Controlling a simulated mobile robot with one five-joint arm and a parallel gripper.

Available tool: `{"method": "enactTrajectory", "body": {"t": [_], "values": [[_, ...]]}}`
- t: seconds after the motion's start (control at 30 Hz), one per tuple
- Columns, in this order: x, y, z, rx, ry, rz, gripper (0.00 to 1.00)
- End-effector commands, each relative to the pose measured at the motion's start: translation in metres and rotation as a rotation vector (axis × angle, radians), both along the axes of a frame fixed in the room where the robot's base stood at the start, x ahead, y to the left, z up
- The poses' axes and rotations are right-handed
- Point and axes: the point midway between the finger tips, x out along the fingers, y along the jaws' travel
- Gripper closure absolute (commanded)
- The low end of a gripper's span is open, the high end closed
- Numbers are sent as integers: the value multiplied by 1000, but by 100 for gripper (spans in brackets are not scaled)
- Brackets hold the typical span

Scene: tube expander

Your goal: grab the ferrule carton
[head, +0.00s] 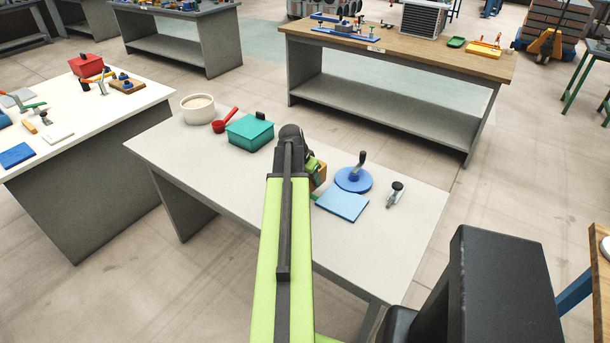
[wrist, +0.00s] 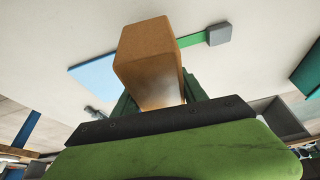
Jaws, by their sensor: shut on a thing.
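The ferrule carton, a small orange-brown box (wrist: 147,50), fills the middle of the wrist view. My gripper (wrist: 155,100) is shut on it, with a green finger on each side. In the head view my gripper (head: 312,170) is over the middle of the white table, and only a brown edge of the carton (head: 319,178) shows beside it, the rest hidden by my arm. I cannot tell whether the carton still touches the table.
Right of my gripper lie a light blue flat piece (head: 343,205), a blue disc with a handle (head: 353,180) and a small grey-black tool (head: 395,194). Left are a teal box (head: 250,133), a red scoop (head: 225,121) and a white bowl (head: 198,109). The table's front right is clear.

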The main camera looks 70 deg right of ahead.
Motion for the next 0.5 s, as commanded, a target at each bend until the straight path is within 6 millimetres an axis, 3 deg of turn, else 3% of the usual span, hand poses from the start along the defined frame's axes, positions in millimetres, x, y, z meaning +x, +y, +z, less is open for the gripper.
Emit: {"method": "enactTrajectory", "body": {"t": [0.03,0.3,0.5], "values": [[-13,-2,14,-1,0,-4,100],[-68,-16,47,-1,0,-3,100],[-86,-20,54,-1,0,-1,100]]}}
